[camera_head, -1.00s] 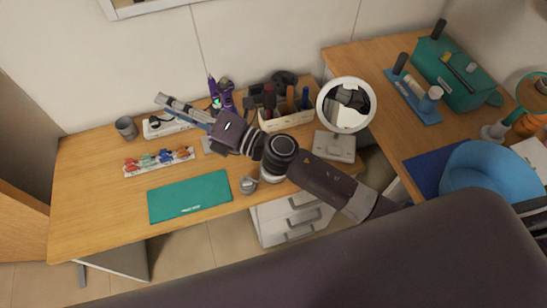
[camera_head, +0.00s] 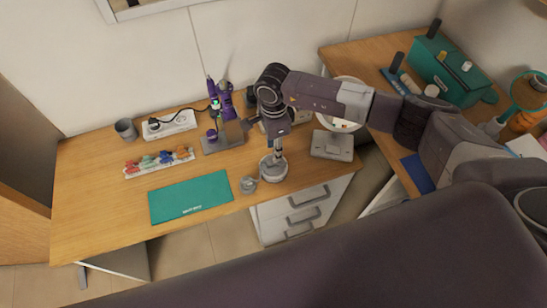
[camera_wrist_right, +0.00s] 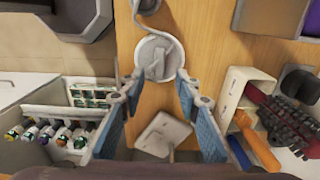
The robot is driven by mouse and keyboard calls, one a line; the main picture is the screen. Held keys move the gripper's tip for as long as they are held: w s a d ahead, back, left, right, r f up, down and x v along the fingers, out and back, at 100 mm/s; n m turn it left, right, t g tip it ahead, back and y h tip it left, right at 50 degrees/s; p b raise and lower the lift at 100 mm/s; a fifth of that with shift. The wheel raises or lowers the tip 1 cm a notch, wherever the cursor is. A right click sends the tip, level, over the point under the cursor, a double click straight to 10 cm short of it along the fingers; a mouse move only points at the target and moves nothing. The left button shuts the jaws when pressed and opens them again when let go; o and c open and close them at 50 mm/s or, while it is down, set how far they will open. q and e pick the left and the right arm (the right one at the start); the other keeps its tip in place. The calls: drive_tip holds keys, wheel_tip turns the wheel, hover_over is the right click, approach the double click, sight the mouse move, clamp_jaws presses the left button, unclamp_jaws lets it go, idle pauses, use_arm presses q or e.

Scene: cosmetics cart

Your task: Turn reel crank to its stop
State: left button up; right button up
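A round pale reel-like piece (camera_head: 272,170) sits near the desk's front edge in the head view. In the wrist view the same round piece (camera_wrist_right: 153,60) has a raised bar across its face and a pale curved strand or arm at its top. Which part is the crank I cannot tell for sure. My right gripper (camera_head: 277,153) points down just above it in the head view. In the wrist view the right gripper (camera_wrist_right: 158,88) has its blue-padded fingers wide apart with nothing between them, and the round piece lies beyond the tips. My left gripper is not in view.
A small grey round jar (camera_head: 248,185) stands close on the left. The mirror's base (camera_head: 332,145) is to the right, a purple tool on a stand (camera_head: 222,140) behind left. A teal mat (camera_head: 190,197) lies left. The wrist view shows small bottles in a white compartment (camera_wrist_right: 55,110).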

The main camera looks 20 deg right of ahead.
wheel_tip(320, 180, down, 7)
drive_tip(key=shift+a+r+p, duration=0.1)
drive_tip(key=shift+r+p, duration=0.1)
drive_tip(key=shift+p, duration=0.6)
clamp_jaws()
